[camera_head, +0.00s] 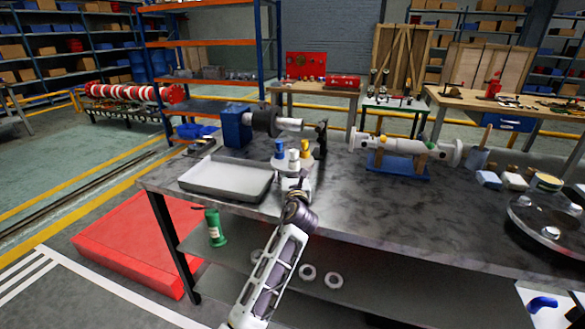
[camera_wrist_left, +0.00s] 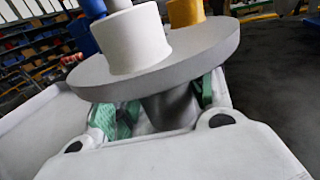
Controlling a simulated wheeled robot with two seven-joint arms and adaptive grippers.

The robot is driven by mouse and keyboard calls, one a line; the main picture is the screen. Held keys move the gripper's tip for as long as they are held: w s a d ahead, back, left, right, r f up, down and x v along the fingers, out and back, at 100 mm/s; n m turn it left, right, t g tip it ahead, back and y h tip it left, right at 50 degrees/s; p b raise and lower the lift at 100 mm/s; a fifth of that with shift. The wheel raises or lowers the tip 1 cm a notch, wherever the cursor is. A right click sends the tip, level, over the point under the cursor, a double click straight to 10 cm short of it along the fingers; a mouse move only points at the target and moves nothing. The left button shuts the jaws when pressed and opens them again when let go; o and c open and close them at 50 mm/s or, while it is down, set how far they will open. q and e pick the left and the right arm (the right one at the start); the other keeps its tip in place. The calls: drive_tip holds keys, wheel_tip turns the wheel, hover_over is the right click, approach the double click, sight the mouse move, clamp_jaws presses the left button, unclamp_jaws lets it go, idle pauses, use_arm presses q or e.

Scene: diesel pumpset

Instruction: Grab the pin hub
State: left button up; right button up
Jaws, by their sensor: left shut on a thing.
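The pin hub (camera_head: 281,165) is a grey round disc with a blue, a white and a yellow capped pin on top. It shows close up in the left wrist view (camera_wrist_left: 213,48), with a dark grey stem below the disc. My left gripper (camera_head: 295,184) comes from the front side of the table, just below the disc. In the left wrist view its green-padded fingers (camera_wrist_left: 165,106) are shut around the stem. The disc hides part of the fingers and stem. I cannot tell whether the hub's base is clear of the table. My right gripper is not in view.
A grey tray (camera_head: 228,180) lies left of the hub on the dark table (camera_head: 365,215). A blue-ended machine with a shaft (camera_head: 237,127) stands behind. A white cylinder on a blue stand (camera_head: 398,168) is to the right, with a round flanged part (camera_head: 548,224) at far right. The table's middle front is free.

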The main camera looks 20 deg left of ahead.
use_arm(q)
drive_tip(key=shift+w+r, duration=0.1)
drive_tip(key=shift+r, duration=0.1)
clamp_jaws()
drive_tip(key=shift+r, duration=0.1)
drive_tip(key=shift+r, duration=0.4)
wheel_tip(320, 180, up, 7)
drive_tip(key=p, duration=0.3)
drive_tip(key=shift+f, duration=0.1)
drive_tip(key=shift+r+p, duration=0.4)
drive_tip(key=shift+r, duration=0.7)
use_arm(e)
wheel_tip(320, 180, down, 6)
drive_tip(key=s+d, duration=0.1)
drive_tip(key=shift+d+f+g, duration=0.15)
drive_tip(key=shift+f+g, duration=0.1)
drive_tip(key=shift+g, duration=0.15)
